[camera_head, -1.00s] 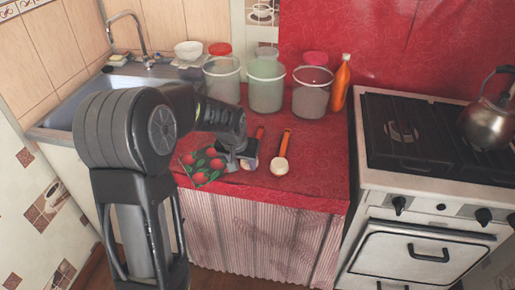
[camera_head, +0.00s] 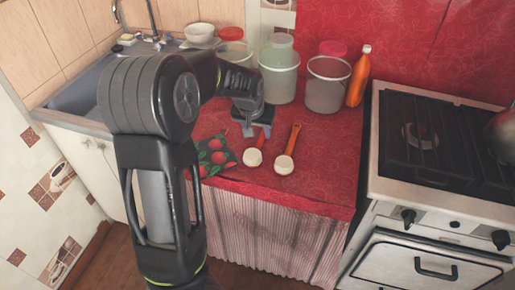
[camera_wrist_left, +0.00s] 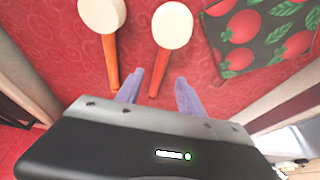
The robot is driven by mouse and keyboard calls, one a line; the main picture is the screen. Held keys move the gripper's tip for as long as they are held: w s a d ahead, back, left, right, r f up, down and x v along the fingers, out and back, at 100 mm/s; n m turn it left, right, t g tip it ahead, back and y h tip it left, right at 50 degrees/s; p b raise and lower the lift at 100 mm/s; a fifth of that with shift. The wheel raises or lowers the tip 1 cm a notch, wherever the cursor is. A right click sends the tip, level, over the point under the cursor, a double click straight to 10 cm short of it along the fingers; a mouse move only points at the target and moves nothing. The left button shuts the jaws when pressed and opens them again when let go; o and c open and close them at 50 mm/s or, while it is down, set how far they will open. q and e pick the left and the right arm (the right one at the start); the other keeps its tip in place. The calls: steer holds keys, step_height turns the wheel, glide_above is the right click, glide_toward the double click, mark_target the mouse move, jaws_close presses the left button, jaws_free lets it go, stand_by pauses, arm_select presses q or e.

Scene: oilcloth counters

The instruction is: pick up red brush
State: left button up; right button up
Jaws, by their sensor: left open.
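The red brush has a red handle and a round cream head (camera_head: 253,158). It lies on the red counter beside the cherry-patterned board. My left gripper (camera_head: 249,129) is open at the handle end. In the left wrist view the red brush's handle (camera_wrist_left: 159,70) runs between the two pale purple fingers of the left gripper (camera_wrist_left: 160,80), with no visible grip on it. The gripper partly hides the handle in the head view. A second brush with an orange handle (camera_head: 294,138) lies to its right; it also shows in the left wrist view (camera_wrist_left: 101,15). My right gripper is not in view.
The cherry-patterned board (camera_head: 214,156) lies left of the brushes. Behind stand a green jar (camera_head: 279,82), a clear jar (camera_head: 327,88) and an orange bottle (camera_head: 358,78). A stove (camera_head: 435,150) stands at the right. The counter right of the brushes is clear.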

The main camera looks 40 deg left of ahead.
mark_target(260, 140)
arm_select(q)
steer(key=shift+w+a+f, duration=0.1)
steer(key=shift+w+f, duration=0.1)
steer(key=shift+f, duration=0.35)
steer(key=x, duration=0.5)
steer(key=shift+f, duration=0.15)
steer(key=shift+c, duration=0.3)
jaws_close()
stand_by(0.4)
